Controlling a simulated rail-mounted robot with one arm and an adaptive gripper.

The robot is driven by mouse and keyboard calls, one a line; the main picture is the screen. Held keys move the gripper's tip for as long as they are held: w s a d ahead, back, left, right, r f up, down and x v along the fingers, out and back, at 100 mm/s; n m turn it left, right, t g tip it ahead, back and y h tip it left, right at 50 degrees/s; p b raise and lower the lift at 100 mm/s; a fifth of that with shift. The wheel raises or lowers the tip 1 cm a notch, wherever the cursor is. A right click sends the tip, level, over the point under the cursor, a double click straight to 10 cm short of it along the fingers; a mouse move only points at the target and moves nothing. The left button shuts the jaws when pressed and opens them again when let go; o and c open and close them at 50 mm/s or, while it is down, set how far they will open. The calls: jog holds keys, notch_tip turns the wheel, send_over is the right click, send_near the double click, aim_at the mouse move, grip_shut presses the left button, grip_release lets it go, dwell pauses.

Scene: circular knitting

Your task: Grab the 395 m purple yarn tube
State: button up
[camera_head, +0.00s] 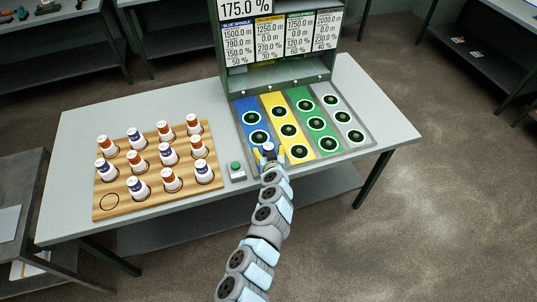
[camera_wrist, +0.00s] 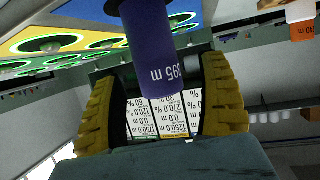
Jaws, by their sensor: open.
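The purple yarn tube (camera_wrist: 150,45), labelled 395 m, shows large between my fingers in the wrist view, where the picture is upside down. In the head view only its white top (camera_head: 268,147) shows, at the front end of the blue strip (camera_head: 247,105). My gripper (camera_head: 269,155) is at this tube, with its yellow fingers on either side. In the wrist view my gripper (camera_wrist: 160,105) is open, with a gap visible beside the tube. The tube's lower part is hidden in the head view.
A wooden board (camera_head: 109,202) on the left holds several purple and orange tubes, with one empty round place at its front left. A box with a green button (camera_head: 236,170) stands between board and strips. Yellow, green and grey strips carry ringed spindles. A display stand (camera_head: 300,75) rises behind.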

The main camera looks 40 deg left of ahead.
jog(key=shift+w+a+f, duration=0.3)
jog(key=shift+w+a, duration=0.15)
jog(key=shift+w, duration=0.05)
jog(key=c, duration=1.3)
